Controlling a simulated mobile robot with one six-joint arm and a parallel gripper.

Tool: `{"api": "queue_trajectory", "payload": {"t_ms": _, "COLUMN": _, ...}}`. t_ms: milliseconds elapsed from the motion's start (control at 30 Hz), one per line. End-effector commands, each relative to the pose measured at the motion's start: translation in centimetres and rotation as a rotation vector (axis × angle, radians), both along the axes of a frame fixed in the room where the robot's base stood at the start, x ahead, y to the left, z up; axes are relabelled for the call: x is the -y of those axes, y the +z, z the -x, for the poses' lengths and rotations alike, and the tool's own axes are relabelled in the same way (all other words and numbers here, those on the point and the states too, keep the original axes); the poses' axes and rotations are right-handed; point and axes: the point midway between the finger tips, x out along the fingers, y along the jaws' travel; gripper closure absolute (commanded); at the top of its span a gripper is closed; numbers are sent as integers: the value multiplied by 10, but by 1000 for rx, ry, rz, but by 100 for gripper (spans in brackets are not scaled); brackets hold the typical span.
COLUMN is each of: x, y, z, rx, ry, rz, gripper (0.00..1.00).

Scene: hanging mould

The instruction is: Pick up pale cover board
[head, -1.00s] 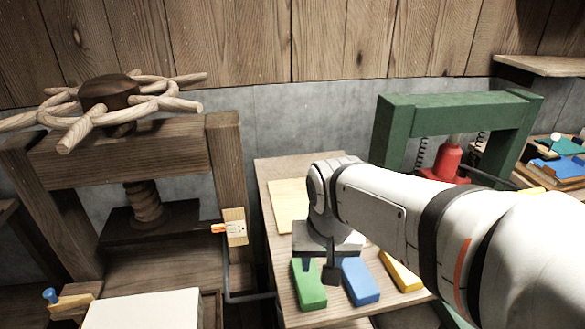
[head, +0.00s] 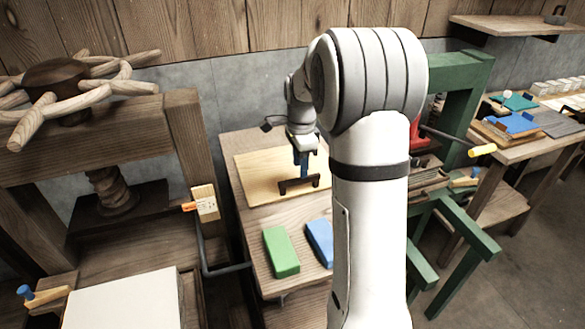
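The pale cover board (head: 254,175) is a thin, light wood-coloured sheet lying flat on the wooden bench, behind the green and blue blocks. My gripper (head: 299,187) points down over the board's right part, its two dark fingers spread apart with nothing seen between them. I cannot tell whether the fingertips touch the board. My arm hides the board's right end.
A green block (head: 281,251) and a blue block (head: 320,240) lie at the bench's front. A wooden screw press (head: 100,130) stands left, with a white slab (head: 125,302) below. A green frame (head: 467,95) stands right.

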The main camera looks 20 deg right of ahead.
Motion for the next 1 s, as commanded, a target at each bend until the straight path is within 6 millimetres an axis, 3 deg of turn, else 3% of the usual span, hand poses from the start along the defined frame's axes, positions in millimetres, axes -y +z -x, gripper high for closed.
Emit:
{"api": "queue_trajectory", "payload": {"t_ms": 333, "x": -2, "y": -47, "z": 3, "rx": -3, "ry": 4, "rz": 0, "gripper": 62}}
{"api": "queue_trajectory", "payload": {"t_ms": 667, "x": -2, "y": -55, "z": 2, "rx": 0, "ry": 5, "rz": 0, "gripper": 62}}
{"api": "queue_trajectory", "payload": {"t_ms": 1000, "x": -3, "y": -55, "z": 2, "rx": 1, "ry": 6, "rz": 0, "gripper": 90}}
